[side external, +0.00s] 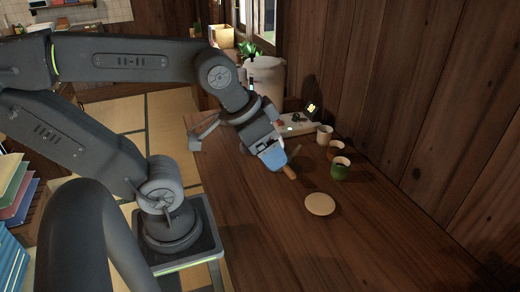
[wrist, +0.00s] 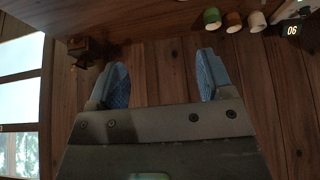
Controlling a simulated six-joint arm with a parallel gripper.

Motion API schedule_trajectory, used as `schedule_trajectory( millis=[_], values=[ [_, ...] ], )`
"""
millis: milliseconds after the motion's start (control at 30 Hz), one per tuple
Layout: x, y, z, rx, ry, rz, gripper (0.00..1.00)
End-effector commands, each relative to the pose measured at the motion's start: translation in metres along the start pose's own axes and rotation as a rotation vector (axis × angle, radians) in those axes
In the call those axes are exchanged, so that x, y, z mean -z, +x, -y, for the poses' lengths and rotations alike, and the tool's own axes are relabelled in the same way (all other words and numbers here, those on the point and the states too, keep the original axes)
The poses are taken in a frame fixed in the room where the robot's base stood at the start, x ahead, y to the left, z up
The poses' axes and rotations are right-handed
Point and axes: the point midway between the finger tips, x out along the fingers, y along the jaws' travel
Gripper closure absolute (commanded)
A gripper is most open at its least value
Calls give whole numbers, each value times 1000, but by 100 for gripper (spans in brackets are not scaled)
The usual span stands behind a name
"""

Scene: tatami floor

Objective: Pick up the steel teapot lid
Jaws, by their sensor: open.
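I cannot make out a steel teapot lid in either view. My gripper (side external: 277,157) is above the wooden table, its blue fingers pointing down and to the right in the side view. In the wrist view my gripper (wrist: 164,80) has its two blue fingers wide apart, with nothing between them but the plank wall behind. A small brown wooden piece (side external: 289,173) shows just below the fingertips in the side view; the fingers may hide the rest of it. A dark brown object (wrist: 85,50) is left of the fingers in the wrist view; I cannot tell what it is.
A round beige disc (side external: 319,204) lies on the table (side external: 290,245). A white cup (side external: 325,136), a brown cup (side external: 339,149) and a green cup (side external: 340,170) stand near the plank wall (side external: 430,110). A lit clock (wrist: 292,29) is beside the cups. The near table is clear.

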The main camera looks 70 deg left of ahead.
Motion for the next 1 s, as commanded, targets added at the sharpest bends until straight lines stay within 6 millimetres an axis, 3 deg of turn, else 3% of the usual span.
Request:
schedule_trajectory(
  millis=[267, 467, 633, 767, 900, 1000],
  values=[
    [0, 0, 0, 0, 0, 0, 0],
    [0, 0, 0, 1, -2, 1, 0],
    [20, 7, 15, 34, -75, 27, 0],
    [52, 25, 50, 92, -213, 73, 0],
    [84, 52, 107, 161, -390, 124, 0],
    [98, 75, 154, 205, -519, 160, 0]
  ],
)
